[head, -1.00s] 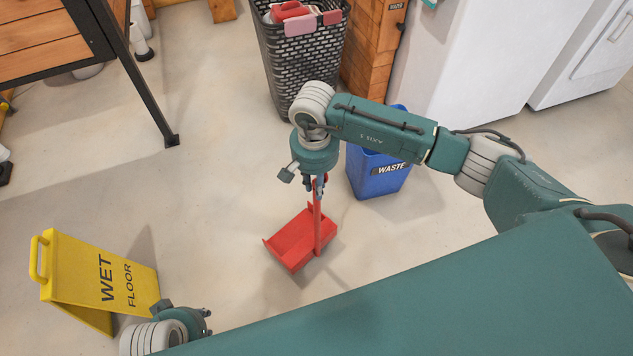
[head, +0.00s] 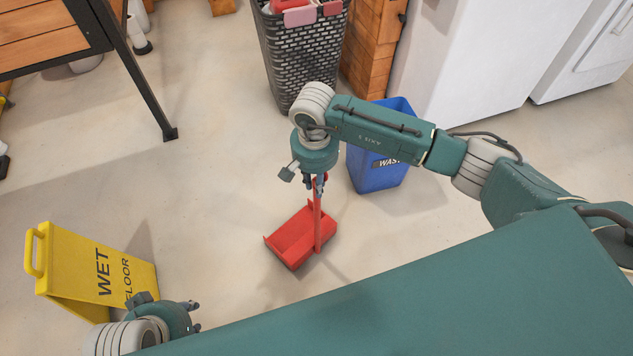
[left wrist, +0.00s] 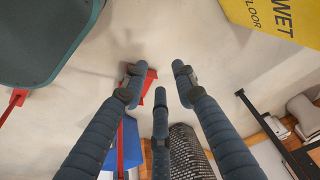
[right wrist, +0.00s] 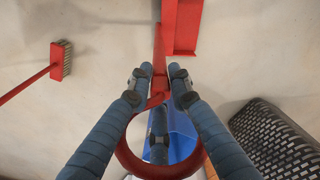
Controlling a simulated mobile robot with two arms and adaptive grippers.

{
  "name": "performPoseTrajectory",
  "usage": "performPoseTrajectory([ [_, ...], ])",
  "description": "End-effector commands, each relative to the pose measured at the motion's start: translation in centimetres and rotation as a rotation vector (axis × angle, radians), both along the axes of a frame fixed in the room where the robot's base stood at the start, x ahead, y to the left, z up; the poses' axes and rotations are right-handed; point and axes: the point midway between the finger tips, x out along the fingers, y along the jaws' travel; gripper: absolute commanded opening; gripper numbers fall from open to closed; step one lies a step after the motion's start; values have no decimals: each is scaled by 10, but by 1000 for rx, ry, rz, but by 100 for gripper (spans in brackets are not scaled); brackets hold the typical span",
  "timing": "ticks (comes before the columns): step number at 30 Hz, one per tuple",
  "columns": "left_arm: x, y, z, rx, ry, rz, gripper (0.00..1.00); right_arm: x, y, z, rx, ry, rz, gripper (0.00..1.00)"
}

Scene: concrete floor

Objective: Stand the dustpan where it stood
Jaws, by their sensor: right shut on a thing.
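The red dustpan (head: 292,240) hangs or stands upright below my right gripper (head: 319,184) in the head view. I cannot tell if its pan touches the floor. In the right wrist view the fingers of my right gripper (right wrist: 160,76) are shut on the dustpan's red handle, with the handle's loop nearer the camera and the pan (right wrist: 182,28) beyond the fingertips. My left gripper (head: 195,314) is low at the left in the head view. In the left wrist view its fingers (left wrist: 158,72) are spread apart and empty.
A blue waste bin (head: 378,172) stands right of the dustpan, partly behind my right arm. A black basket (head: 300,60) stands behind. A yellow wet floor sign (head: 90,270) is at left. A red broom (right wrist: 62,60) shows in the right wrist view. Floor left of the dustpan is clear.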

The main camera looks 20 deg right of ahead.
Motion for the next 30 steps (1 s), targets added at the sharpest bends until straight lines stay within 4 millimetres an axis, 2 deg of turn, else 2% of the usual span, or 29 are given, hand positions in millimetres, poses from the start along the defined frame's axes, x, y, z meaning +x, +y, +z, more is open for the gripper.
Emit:
performPoseTrajectory([
  [19,-3,0,-1,0,1,1,28,1,0,-9,2,-1,-1,0],
  [20,-3,0,0,0,-1,1,28,1,0,-9,1,-2,-1,21],
  [23,-3,0,3,-1,-6,1,28,0,0,-8,2,-1,-1,41],
  [30,-2,0,3,-1,-6,1,28,-1,0,-9,0,1,0,41],
])
